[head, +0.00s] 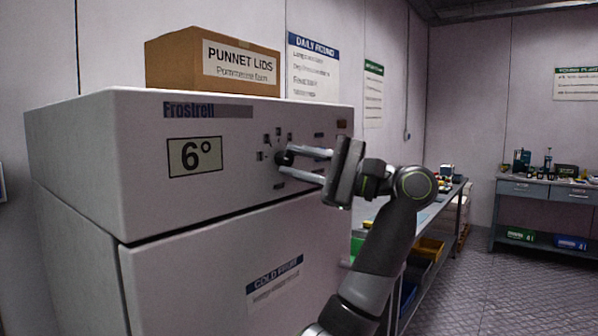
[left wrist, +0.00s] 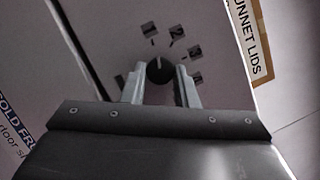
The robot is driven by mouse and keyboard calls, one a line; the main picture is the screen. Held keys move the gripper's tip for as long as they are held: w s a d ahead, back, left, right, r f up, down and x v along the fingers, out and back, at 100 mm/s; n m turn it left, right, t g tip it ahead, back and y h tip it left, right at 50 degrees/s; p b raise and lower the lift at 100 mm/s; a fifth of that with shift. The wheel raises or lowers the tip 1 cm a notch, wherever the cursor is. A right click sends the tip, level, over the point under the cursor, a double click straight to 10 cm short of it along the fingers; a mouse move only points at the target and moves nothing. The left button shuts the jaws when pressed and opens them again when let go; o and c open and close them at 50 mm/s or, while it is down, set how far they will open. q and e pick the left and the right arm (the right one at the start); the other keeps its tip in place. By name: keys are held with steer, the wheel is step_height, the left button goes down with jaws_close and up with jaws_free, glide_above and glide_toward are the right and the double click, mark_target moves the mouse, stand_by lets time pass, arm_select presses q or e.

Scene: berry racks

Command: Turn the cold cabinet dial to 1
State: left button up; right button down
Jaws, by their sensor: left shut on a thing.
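The cold cabinet (head: 190,215) is a white unit with a "Frostrell" label and a display (head: 195,156) reading 6°. Its small black dial (head: 283,158) sits on the upper front panel, ringed by number marks. In the left wrist view the dial (left wrist: 159,71) has a pale pointer line that points up, towards the mark 1 (left wrist: 149,30). My left gripper (head: 300,165) reaches in from the right, its two pale fingers on either side of the dial, shut on it. In the left wrist view the fingers (left wrist: 160,84) flank the dial. My right gripper is not in view.
A cardboard box labelled "Punnet lids" (head: 180,60) stands on the cabinet. A bench with coloured bins (head: 430,249) is to the right behind my arm. Another bench (head: 545,190) stands at the far right. The floor (head: 490,285) between is clear.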

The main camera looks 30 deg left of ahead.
arm_select(q)
steer(key=shift+n+h, duration=0.3)
steer(key=shift+n, duration=0.4)
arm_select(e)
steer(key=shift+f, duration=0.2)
arm_select(q)
steer(key=o, duration=1)
